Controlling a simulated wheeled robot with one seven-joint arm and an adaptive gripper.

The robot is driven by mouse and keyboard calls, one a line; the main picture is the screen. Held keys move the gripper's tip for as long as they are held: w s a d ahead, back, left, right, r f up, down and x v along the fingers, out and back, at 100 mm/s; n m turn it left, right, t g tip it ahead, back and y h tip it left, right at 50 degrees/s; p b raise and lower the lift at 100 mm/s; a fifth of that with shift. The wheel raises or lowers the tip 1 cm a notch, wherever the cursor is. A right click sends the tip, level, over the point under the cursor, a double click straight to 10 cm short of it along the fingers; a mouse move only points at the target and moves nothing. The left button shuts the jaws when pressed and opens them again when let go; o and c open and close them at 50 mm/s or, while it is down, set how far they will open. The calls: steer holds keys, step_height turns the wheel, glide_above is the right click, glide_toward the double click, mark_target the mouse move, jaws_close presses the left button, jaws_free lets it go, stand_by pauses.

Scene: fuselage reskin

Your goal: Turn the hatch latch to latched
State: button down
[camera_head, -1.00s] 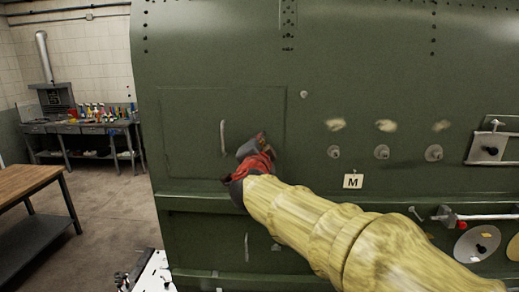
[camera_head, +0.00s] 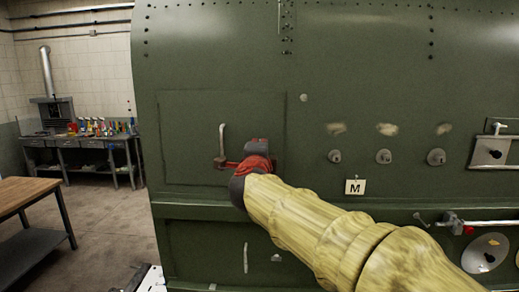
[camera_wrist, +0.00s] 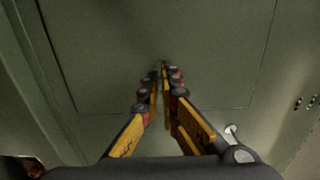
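A square hatch panel (camera_head: 185,115) is outlined in the green fuselage skin, and it also shows in the wrist view (camera_wrist: 110,60). A pale upright handle (camera_head: 222,138) is on the hatch. A small round stud (camera_head: 304,98) sits just right of the hatch. A pale round-headed pin (camera_wrist: 232,130) shows outside the hatch outline in the wrist view. I cannot tell which fitting is the latch. My gripper (camera_wrist: 161,70) is shut, fingertips together, with nothing seen between them. In the head view its tip is by the handle's lower end; contact is unclear.
Several round fittings (camera_head: 383,157) and a label marked M (camera_head: 355,187) are right of my arm. A rod and disc (camera_head: 486,252) are at lower right. A wooden table (camera_head: 28,193) and a workbench (camera_head: 85,143) stand left, with open floor between.

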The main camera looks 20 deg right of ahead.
steer(key=shift+f, duration=0.1)
stand_by(0.3)
steer(key=c, duration=2.2)
jaws_free()
steer(key=shift+o, duration=0.7)
steer(key=shift+s, duration=0.1)
steer(key=v, duration=1.1)
steer(key=shift+s, duration=0.35)
steer(key=shift+a, duration=0.15)
